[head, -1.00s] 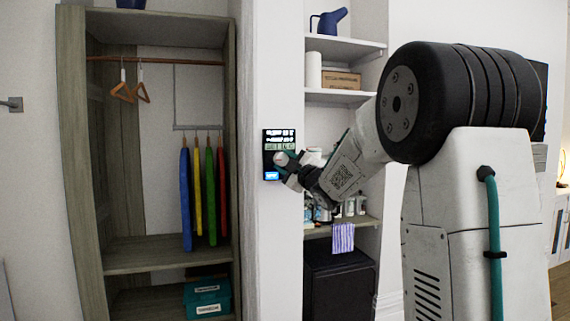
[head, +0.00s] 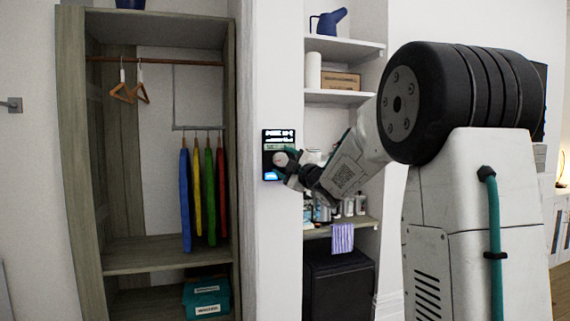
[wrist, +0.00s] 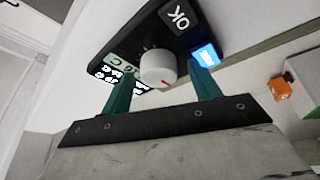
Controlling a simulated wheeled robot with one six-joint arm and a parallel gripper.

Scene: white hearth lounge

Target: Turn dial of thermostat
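The thermostat is a dark panel (head: 267,137) on the white wall pillar in the head view. Its round white dial (wrist: 158,68) shows in the wrist view, with a small red mark at its lower edge. In the head view my gripper (head: 287,163) covers part of the panel.
A wooden wardrobe (head: 233,120) with hangers and coloured garments stands left of the pillar. White shelves (head: 345,97) with a box and bottles are right of it, close behind my arm. An orange object (wrist: 279,88) shows at the wrist view's right.

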